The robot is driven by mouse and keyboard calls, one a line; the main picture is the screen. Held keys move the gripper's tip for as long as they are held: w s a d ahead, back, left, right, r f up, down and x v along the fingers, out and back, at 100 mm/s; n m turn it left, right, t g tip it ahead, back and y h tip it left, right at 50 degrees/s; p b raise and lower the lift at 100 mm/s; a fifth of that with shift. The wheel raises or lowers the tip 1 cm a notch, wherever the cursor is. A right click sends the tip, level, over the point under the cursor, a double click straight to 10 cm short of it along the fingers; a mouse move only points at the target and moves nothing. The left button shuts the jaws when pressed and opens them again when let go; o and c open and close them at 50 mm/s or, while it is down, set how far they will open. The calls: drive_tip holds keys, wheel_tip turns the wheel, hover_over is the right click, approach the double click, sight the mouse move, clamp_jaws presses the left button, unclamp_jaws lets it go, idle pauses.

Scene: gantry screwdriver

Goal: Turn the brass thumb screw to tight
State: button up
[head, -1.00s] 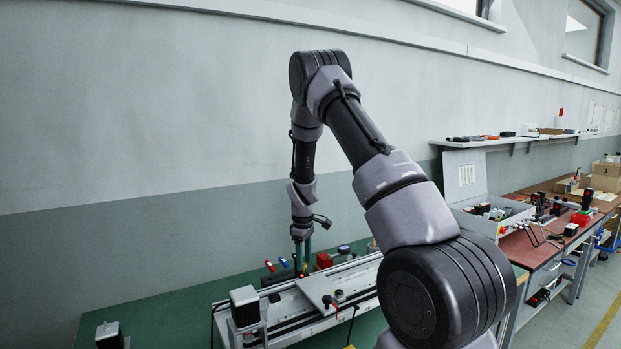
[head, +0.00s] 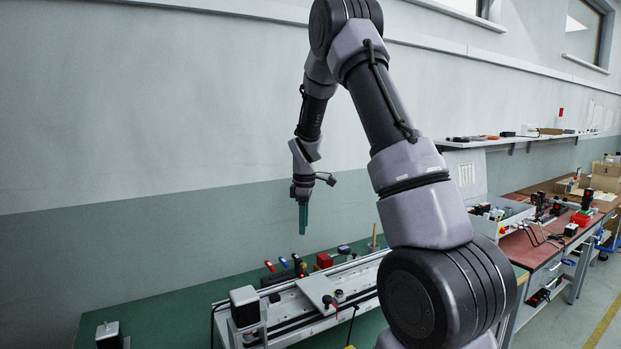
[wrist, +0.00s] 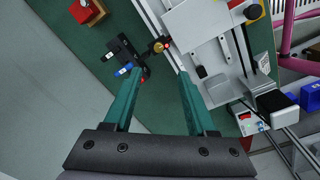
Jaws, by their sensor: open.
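In the wrist view the brass thumb screw (wrist: 158,46) shows as a small gold knob with a dark centre, beside a black bracket (wrist: 124,52) at the edge of the grey machine. I cannot make out the screw clearly in the head view. My gripper (wrist: 160,74) has two green fingers, spread apart with nothing between them. The screw appears just beyond the gap between the fingertips. In the head view my gripper (head: 303,231) hangs fingers-down, well above the bench and apart from the machine.
The grey gantry machine (head: 285,318) stands on the green bench (head: 172,312). Red and blue levers (head: 276,263) and a red block (head: 324,260) sit behind it. A red-topped bench (head: 535,252) holds tools at the right. Green bench at the left is mostly bare.

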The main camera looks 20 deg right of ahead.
drive_tip(key=s+r+m+t, duration=0.1)
drive_tip(key=s+r+m, duration=0.2)
drive_tip(key=s+r, duration=0.2)
drive_tip(key=s+a+r+m+t+y, duration=0.1)
drive_tip(key=s+r+m, duration=0.2)
drive_tip(key=r, duration=0.8)
drive_tip(key=shift+s+r+m+t, duration=0.3)
drive_tip(key=shift+s+m, duration=0.1)
drive_tip(key=shift+s, duration=0.45)
drive_tip(key=s+r+m+t, duration=0.1)
drive_tip(key=s+r+m, duration=0.2)
drive_tip(key=s, duration=0.4)
drive_tip(key=s+a+r+m+t, duration=0.1)
drive_tip(key=s+r+m, duration=0.2)
drive_tip(key=s, duration=0.4)
drive_tip(key=s+r+m+t+y, duration=0.1)
drive_tip(key=s+r+m+t, duration=0.1)
drive_tip(key=s, duration=0.5)
drive_tip(key=shift+a+r+m, duration=0.4)
drive_tip(key=shift+r+m, duration=0.3)
drive_tip(key=shift+m, duration=0.4)
